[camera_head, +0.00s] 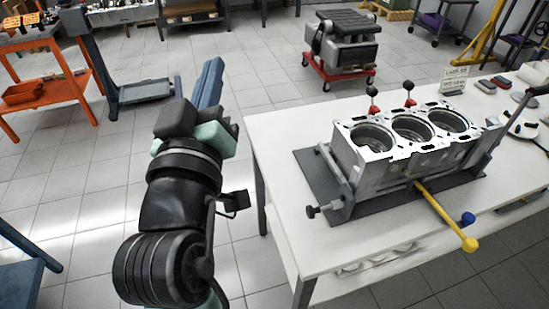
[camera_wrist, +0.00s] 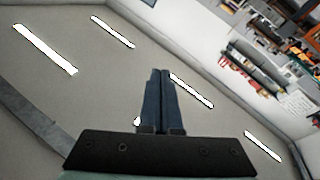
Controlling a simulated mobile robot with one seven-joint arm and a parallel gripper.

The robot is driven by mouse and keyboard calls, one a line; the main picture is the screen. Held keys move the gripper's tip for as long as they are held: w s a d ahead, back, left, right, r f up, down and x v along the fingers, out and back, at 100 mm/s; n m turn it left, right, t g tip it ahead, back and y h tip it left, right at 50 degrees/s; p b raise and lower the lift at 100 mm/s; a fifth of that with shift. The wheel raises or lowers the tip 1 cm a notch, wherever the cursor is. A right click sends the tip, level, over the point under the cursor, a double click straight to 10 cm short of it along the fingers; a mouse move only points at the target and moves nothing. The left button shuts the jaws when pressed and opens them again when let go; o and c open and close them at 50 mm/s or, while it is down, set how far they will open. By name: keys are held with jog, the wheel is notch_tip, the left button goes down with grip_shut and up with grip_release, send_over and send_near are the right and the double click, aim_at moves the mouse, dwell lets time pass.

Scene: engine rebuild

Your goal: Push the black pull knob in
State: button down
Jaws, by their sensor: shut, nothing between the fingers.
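The black pull knob (camera_head: 312,212) sticks out on a short rod from the front left end of the grey clamping fixture (camera_head: 344,205). The fixture holds a silver engine block (camera_head: 395,160) with 3 open bores on the white table. My gripper (camera_head: 215,65) is raised in the air left of the table, its blue fingers pointing up and away in the head view. The fingers are together and empty, and they also show in the wrist view (camera_wrist: 160,75). My gripper is well apart from the knob. The wrist view shows the ceiling and a wall, not the knob.
The white table's (camera_head: 284,135) left edge lies between my gripper and the fixture. The table's left strip is bare.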

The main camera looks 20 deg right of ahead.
aim_at(313, 211)
jog(key=s+d+f+n+g+h+b, duration=0.1)
jog(key=s+f+n+g+h+b, duration=0.1)
jog(key=f, duration=1)
jog(key=s+d+f+n+g+h+b, duration=0.1)
jog(key=s+f+n+g+h+b, duration=0.1)
jog(key=f, duration=1)
jog(key=s+f+n+g+h+b, duration=0.2)
jog(key=s+f, duration=0.3)
jog(key=f, duration=0.8)
jog(key=shift+d+n+b, duration=0.4)
jog(key=shift+n+b, duration=0.45)
jog(key=shift+n, duration=0.05)
jog(key=x, duration=0.4)
jog(key=s+d+x, duration=0.1)
jog(key=x, duration=0.7)
jog(key=shift+s+d+f, duration=0.15)
jog(key=shift+d, duration=0.75)
